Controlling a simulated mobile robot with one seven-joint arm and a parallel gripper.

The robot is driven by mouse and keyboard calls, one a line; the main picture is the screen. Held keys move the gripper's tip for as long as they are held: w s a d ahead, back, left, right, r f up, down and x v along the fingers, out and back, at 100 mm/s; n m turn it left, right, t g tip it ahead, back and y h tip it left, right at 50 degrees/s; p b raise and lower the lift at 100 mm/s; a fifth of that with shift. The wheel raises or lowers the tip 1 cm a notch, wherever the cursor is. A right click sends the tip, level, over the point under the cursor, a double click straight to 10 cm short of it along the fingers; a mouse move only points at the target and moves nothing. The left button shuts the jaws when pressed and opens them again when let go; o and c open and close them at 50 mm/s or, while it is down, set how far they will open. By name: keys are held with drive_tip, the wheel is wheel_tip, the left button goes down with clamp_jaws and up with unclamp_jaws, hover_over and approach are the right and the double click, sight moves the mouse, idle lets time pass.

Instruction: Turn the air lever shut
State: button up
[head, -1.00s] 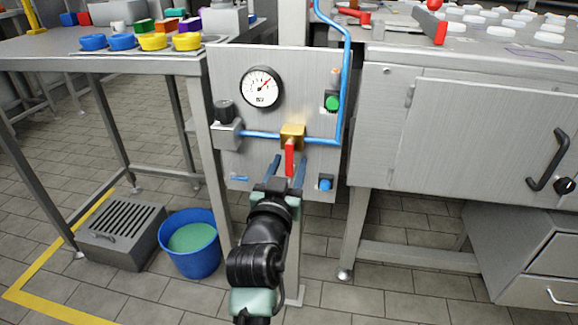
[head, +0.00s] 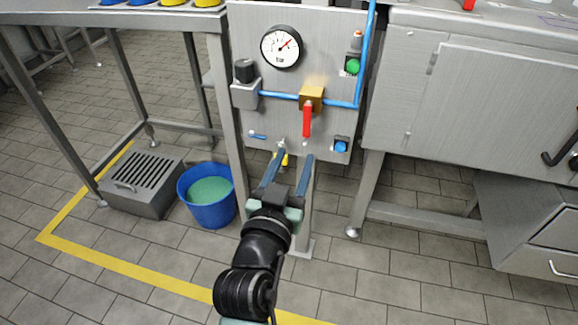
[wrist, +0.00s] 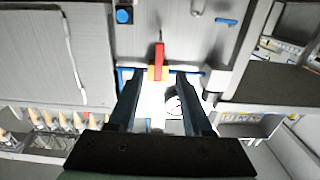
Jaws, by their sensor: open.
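The red air lever (head: 307,121) hangs straight down from a brass valve body (head: 311,92) on the grey wall panel, across the line of the level blue pipe. My gripper (head: 295,156) is open and empty, its two dark blue fingers pointing up at the panel. In the head view the fingertips are below the lever's lower end, with the lever toward the right finger; I see no contact. In the wrist view the lever (wrist: 159,58) shows between and beyond the fingers (wrist: 159,82), with the brass valve (wrist: 154,73) by its base.
The panel also carries a pressure gauge (head: 281,46), a black knob (head: 244,70), a green button (head: 352,67) and a blue button (head: 340,146). A blue bucket (head: 207,194) and a slotted grey box (head: 142,184) stand on the floor at left. A steel cabinet (head: 490,100) is at right.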

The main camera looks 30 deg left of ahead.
drive_tip(key=shift+v, duration=1.25)
drive_tip(key=w+d+r+m+t+h+p, duration=0.15)
drive_tip(key=d+r, duration=0.25)
drive_tip(key=r, duration=0.5)
drive_tip(key=d+r+m+t+h, duration=0.15)
drive_tip(key=d+r, duration=0.25)
drive_tip(key=r, duration=0.5)
drive_tip(key=w+d+r+t+p, duration=0.15)
drive_tip(key=d+r, duration=0.25)
drive_tip(key=r, duration=0.5)
drive_tip(key=s+d+r+t+h, duration=0.1)
drive_tip(key=s+d+r+t, duration=0.15)
drive_tip(key=r, duration=0.35)
drive_tip(key=s+d+r+t+p, duration=0.1)
drive_tip(key=s+d+r, duration=0.25)
drive_tip(key=r, duration=0.25)
drive_tip(key=s+d+r+t+h, duration=0.1)
drive_tip(key=s+d+r+t, duration=0.1)
drive_tip(key=s+d+r, duration=0.3)
wheel_tip(320, 180, up, 39)
drive_tip(key=a+p, duration=0.2)
drive_tip(key=p, duration=3.6)
drive_tip(key=shift+w+a, duration=0.25)
drive_tip(key=shift+w, duration=0.1)
drive_tip(key=shift+s, duration=0.1)
